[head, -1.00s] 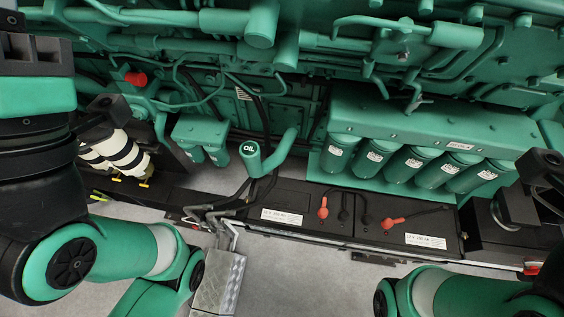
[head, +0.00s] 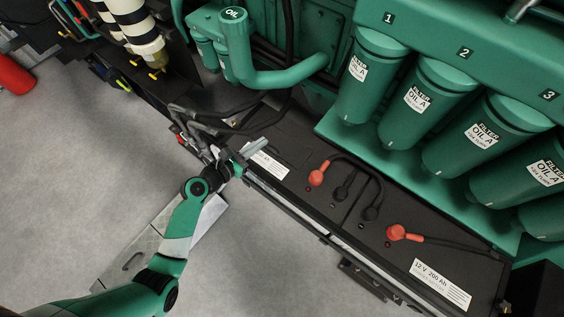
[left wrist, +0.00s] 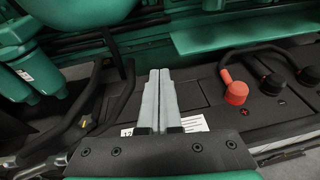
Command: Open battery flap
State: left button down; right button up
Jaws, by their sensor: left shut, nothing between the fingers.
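The black battery box (head: 330,195) lies along the base of the green engine, with two battery tops bearing white labels and red and black terminal caps. A flat rectangular panel (head: 292,140), perhaps the battery flap, lies flush in the left battery top beside a label; it also shows in the left wrist view (left wrist: 188,96). It looks closed. My left gripper (head: 257,147) is over the left end of the box, near that label. In the left wrist view its grey fingers (left wrist: 158,90) are together and empty, partly hiding the label. I cannot tell whether they touch the top. My right gripper is out of view.
Red terminal caps (head: 317,177) with cables stand right of the panel. A green pipe marked OIL (head: 235,50) and several oil filters (head: 365,75) rise behind the box. A metal tread plate (head: 165,240) lies below my left arm. The grey floor (head: 80,180) is open at left.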

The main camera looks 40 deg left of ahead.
pick_arm(q)
jog(key=n+b, duration=0.1)
jog(key=b, duration=0.1)
send_near(265, 154)
jog(key=shift+g+y, duration=0.3)
jog(key=shift+g, duration=0.1)
jog(key=d+r, duration=0.1)
jog(key=r, duration=0.1)
jog(key=w+d+r, duration=0.2)
jog(key=r, duration=0.1)
jog(key=shift+d+r, duration=0.15)
jog(key=shift+r, duration=0.15)
notch_tip(265, 154, down, 3)
jog(key=s+a+b, duration=0.2)
jog(key=shift+n+y, duration=0.3)
jog(key=shift+y, duration=0.1)
jog(key=b+x, duration=0.4)
jog(key=x, duration=0.5)
jog(key=shift+a+f, duration=0.1)
jog(key=shift+a, duration=0.05)
jog(key=shift+w+b, duration=0.45)
jog(key=shift+w, duration=0.05)
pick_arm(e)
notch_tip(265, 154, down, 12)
